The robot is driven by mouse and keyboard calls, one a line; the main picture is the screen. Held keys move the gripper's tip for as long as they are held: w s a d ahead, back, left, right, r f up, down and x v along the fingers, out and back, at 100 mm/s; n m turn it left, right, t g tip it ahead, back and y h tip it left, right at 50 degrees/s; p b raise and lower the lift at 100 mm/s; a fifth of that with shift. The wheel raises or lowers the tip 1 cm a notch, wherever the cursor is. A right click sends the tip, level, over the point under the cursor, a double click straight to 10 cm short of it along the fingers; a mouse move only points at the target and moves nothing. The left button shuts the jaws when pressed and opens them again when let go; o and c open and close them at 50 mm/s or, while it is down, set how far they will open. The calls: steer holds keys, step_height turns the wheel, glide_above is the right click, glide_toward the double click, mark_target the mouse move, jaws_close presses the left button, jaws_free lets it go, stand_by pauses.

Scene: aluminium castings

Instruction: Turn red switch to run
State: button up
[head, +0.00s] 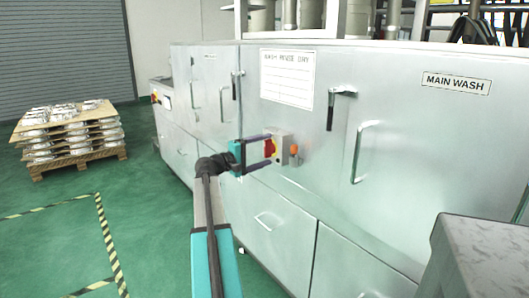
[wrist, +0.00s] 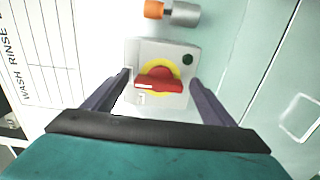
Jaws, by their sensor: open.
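The red switch (wrist: 158,85) is a red handle on a yellow round plate, set on a grey box on the machine's front. In the wrist view the handle lies roughly across the picture. A white mark shows below it. The switch also shows in the head view (head: 270,148), partly behind my gripper. My gripper (wrist: 158,88) is open, with one dark finger on each side of the switch box and clear space between each finger and the handle. In the head view my gripper (head: 270,148) reaches the box from the left. Whether the fingertips touch the box cannot be told.
An orange-tipped metal fitting (wrist: 172,12) sits beside the switch box. A printed sheet (head: 287,78) and a MAIN WASH label (head: 456,84) are on the silver cabinet (head: 300,190), which has several protruding handles. A pallet of castings (head: 70,140) stands at left on open green floor.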

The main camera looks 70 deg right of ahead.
steer(key=shift+w+a, duration=0.1)
steer(key=v, duration=1.3)
steer(key=shift+a, duration=0.3)
steer(key=shift+w, duration=0.1)
